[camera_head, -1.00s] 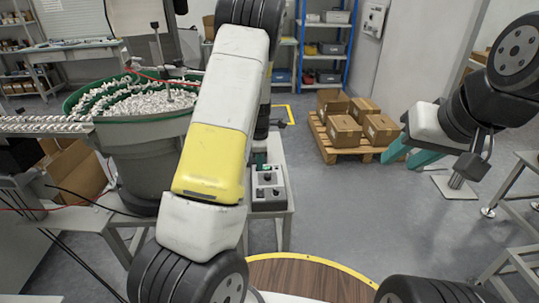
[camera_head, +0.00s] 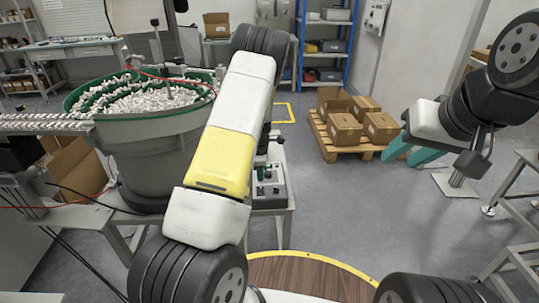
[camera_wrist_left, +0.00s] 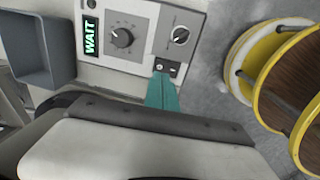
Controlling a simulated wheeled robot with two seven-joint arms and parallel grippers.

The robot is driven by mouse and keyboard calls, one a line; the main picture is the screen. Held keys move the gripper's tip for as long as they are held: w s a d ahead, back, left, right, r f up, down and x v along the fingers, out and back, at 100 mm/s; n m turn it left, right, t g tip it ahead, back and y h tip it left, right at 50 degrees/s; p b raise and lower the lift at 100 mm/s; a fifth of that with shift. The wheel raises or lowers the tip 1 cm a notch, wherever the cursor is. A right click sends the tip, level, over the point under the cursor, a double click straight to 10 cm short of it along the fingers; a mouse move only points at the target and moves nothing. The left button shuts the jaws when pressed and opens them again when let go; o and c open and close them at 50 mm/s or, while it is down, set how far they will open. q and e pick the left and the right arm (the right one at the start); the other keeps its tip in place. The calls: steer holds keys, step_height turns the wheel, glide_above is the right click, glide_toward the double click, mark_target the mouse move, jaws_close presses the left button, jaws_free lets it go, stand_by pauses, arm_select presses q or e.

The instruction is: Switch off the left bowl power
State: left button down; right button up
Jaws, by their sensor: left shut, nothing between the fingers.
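The bowl feeder (camera_head: 150,150) stands at the left in the head view, grey with a green rim and full of small white parts. Its control box (camera_head: 271,199) is on a stand to the right, partly hidden by my left arm. In the left wrist view the box (camera_wrist_left: 95,55) shows a green lit WAIT display (camera_wrist_left: 90,36), a large knob (camera_wrist_left: 122,38), a smaller knob (camera_wrist_left: 181,36) and a black rocker switch (camera_wrist_left: 168,67). My left gripper (camera_wrist_left: 162,78) is shut and empty, its teal tips at the switch; contact is unclear. My right gripper (camera_head: 398,157) is open and empty.
Cardboard boxes (camera_head: 343,130) sit on a pallet (camera_head: 345,152) at the back right. Grey floor is clear between them. A grey bin (camera_wrist_left: 42,50) is beside the box in the wrist view.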

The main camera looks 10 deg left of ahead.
mark_target(260, 188)
arm_select(q)
steer(key=shift+w+a+f, duration=0.1)
steer(key=shift+w+f, duration=0.1)
steer(key=shift+f, duration=1.1)
steer(key=shift+w+f, duration=0.15)
steer(key=shift+f, duration=1.15)
steer(key=shift+f, duration=0.2)
steer(key=shift+s, duration=0.1)
steer(key=shift+s+d+r, duration=0.1)
steer(key=shift+s+d, duration=0.1)
steer(key=shift+s, duration=0.5)
steer(key=shift+r, duration=0.1)
